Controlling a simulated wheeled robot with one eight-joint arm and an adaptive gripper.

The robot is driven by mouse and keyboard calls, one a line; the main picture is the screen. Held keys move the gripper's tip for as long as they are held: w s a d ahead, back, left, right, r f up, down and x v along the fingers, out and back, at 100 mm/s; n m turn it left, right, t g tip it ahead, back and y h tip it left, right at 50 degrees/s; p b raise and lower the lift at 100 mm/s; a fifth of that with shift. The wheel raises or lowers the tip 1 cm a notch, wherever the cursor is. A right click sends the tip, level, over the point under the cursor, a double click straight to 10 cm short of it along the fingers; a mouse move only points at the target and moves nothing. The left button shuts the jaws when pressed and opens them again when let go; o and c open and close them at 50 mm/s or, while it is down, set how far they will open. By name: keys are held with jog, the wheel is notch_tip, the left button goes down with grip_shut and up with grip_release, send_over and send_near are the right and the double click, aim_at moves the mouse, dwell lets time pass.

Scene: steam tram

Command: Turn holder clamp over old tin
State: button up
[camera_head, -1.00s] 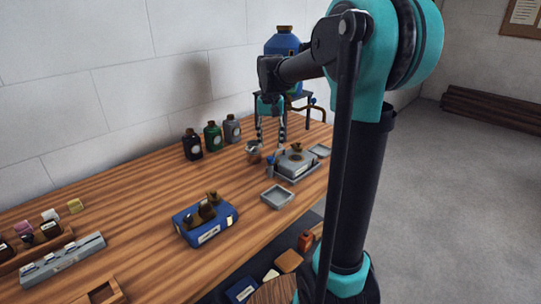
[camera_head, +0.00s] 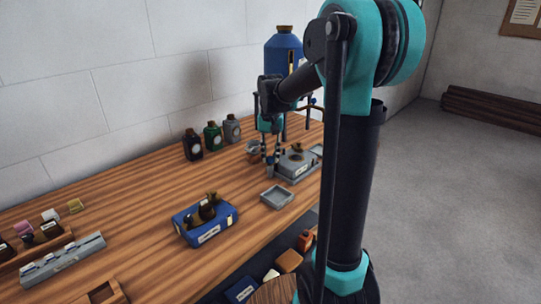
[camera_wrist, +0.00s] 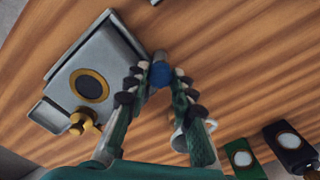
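A grey block (camera_head: 297,164) with a round brass-rimmed dark top stands towards the bench's far end. In the wrist view the block (camera_wrist: 68,72) is on the left, with a brass knob (camera_wrist: 84,122) at its corner. I cannot tell which part is the clamp or which thing is the old tin. My gripper (camera_head: 271,172) is low at the block's left side. In the wrist view my fingertips (camera_wrist: 162,76) converge around a blue-topped grey post (camera_wrist: 159,57) beside the block. The blue part fills the gap, so the fingers appear shut on it.
A pale mug (camera_head: 252,147) stands close to my fingers. Black (camera_head: 192,145), green (camera_head: 213,136) and grey (camera_head: 232,129) bottles line the wall. A shallow grey tray (camera_head: 277,197) and a blue box (camera_head: 188,233) sit nearer.

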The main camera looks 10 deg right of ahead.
aim_at(271, 158)
grip_shut()
jog(key=shift+n, duration=0.5)
jog(key=o, duration=0.7)
grip_release()
notch_tip(271, 158, up, 12)
